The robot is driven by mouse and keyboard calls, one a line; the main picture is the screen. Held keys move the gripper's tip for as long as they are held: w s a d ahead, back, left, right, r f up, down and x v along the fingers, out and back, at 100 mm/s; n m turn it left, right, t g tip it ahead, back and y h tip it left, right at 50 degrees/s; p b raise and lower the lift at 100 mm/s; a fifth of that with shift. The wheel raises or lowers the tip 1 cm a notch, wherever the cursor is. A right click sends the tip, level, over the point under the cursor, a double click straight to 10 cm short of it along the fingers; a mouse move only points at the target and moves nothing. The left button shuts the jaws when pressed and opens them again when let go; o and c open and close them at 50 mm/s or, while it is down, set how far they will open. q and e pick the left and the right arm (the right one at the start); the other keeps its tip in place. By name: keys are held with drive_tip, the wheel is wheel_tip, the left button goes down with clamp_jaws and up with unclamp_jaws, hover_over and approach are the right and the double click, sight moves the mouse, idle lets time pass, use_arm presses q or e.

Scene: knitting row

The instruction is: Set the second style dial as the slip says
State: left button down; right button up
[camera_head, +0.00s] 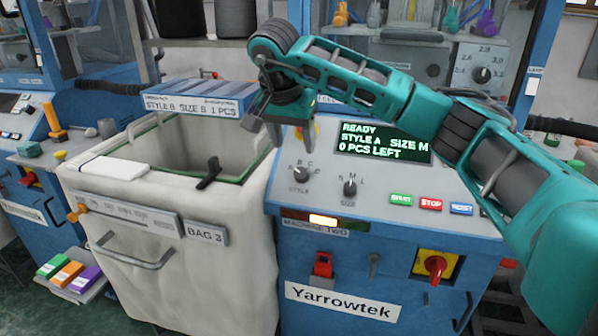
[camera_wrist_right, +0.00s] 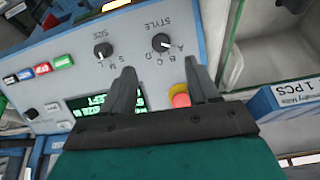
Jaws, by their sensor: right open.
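The style dial (camera_head: 302,174) is a black knob on the sloped panel of machine two (camera_head: 316,227); letters A to D surround it. In the right wrist view the style dial (camera_wrist_right: 161,42) seems to point at A. The slip (camera_head: 190,106) above the bag reads style B, size S, 1 pcs. The display (camera_head: 384,143) reads ready, style A, size M, 0 pcs left. My right gripper (camera_head: 265,130) is open and empty above the panel's back left, apart from the dial. Its fingers (camera_wrist_right: 160,70) straddle the view of a red button. My left gripper is out of view.
The size dial (camera_head: 349,189) is just right of the style dial. Green, red and blue buttons (camera_head: 430,204) lie further right. The red button (camera_wrist_right: 180,98) on a yellow base is near the panel's back. A large bag bin (camera_head: 130,250) stands left of the machine.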

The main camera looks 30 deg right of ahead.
sight(300, 174)
drive_tip(key=x, duration=1)
drive_tip(key=shift+f+b, duration=0.1)
drive_tip(key=shift+b, duration=0.2)
drive_tip(key=c, duration=1)
